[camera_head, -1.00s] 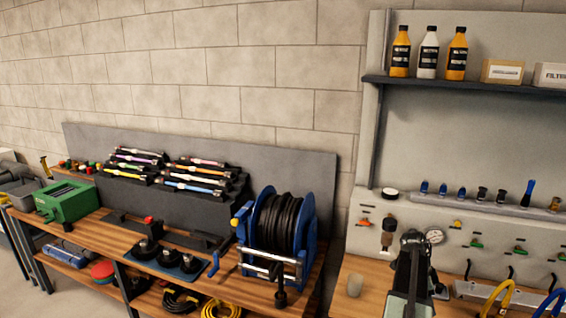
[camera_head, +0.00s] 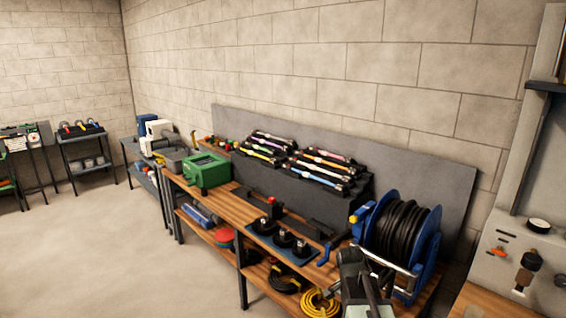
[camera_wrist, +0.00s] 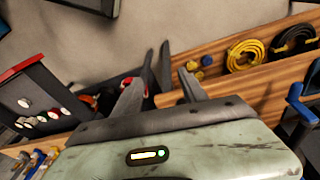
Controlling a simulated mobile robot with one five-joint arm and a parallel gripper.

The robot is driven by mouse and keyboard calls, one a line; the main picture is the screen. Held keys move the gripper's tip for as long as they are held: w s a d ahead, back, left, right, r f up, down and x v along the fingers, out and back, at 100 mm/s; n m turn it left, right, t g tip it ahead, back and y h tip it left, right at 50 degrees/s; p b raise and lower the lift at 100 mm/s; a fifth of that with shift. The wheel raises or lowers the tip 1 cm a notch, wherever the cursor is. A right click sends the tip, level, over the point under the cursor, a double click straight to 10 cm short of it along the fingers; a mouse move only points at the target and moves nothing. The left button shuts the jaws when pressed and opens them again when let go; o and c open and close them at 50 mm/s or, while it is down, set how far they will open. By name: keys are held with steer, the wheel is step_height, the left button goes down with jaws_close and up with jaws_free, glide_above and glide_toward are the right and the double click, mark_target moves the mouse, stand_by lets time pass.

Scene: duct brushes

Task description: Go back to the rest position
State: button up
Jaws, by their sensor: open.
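My gripper (camera_wrist: 160,95) shows in the wrist view with its two dark fingers apart and nothing between them. In the head view my arm (camera_head: 366,285) stands at the bottom right of centre, in front of the hose reel (camera_head: 400,235). The fingertips cannot be made out clearly there. No object is held.
A wooden bench (camera_head: 222,205) runs along the wall with a green box (camera_head: 206,171), racked brushes (camera_head: 320,168) and black round fittings (camera_head: 283,238). Coiled yellow hose (camera_head: 320,302) lies on its lower shelf. Open floor (camera_head: 100,250) lies to the left.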

steer(key=s+a+n+y, duration=0.2)
steer(key=s+a+n, duration=0.3)
steer(key=a+n, duration=0.6)
steer(key=shift+s+f+n, duration=0.15)
steer(key=shift+f+n, duration=0.05)
steer(key=shift+n, duration=0.2)
